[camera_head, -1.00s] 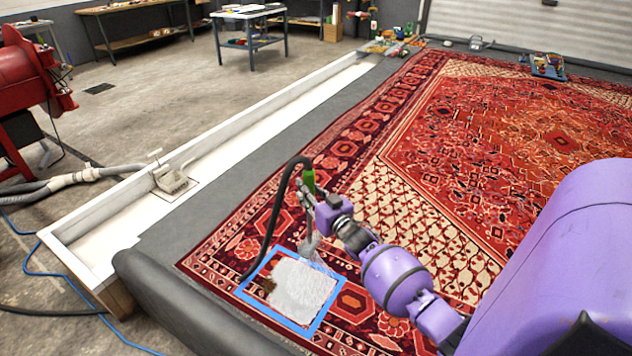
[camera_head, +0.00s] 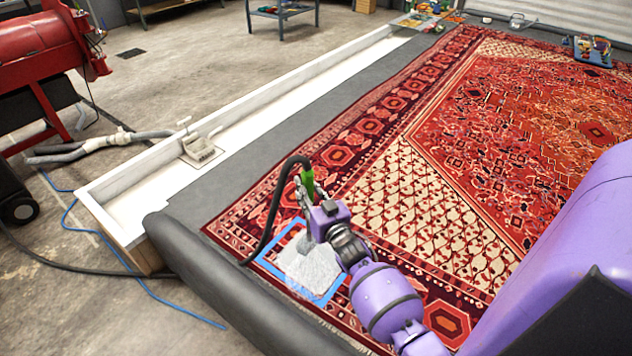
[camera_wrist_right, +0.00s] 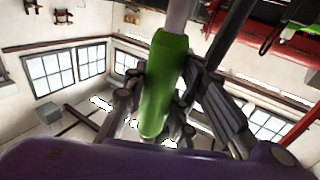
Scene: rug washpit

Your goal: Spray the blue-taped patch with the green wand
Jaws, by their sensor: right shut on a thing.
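My right gripper (camera_head: 304,194) is shut on the green wand (camera_head: 308,181), above the taped patch in the head view. The wand's green grip (camera_wrist_right: 165,85) also shows between the fingers in the right wrist view. A dark hose runs from the wand's top down past the patch. The blue-taped patch (camera_head: 318,272) is a whitish area of rug framed by blue tape (camera_head: 271,264). My gripper and arm hide part of its upper and right sides. The wand's lower end is mostly hidden. I cannot tell whether spray is coming out. My left gripper is not in view.
The patterned red rug (camera_head: 420,200) lies on a grey mat with a rolled front edge (camera_head: 215,285). A white trough (camera_head: 150,190) runs along its left. A red machine (camera_head: 45,55) stands at the far left. Blue and grey hoses lie on the concrete floor.

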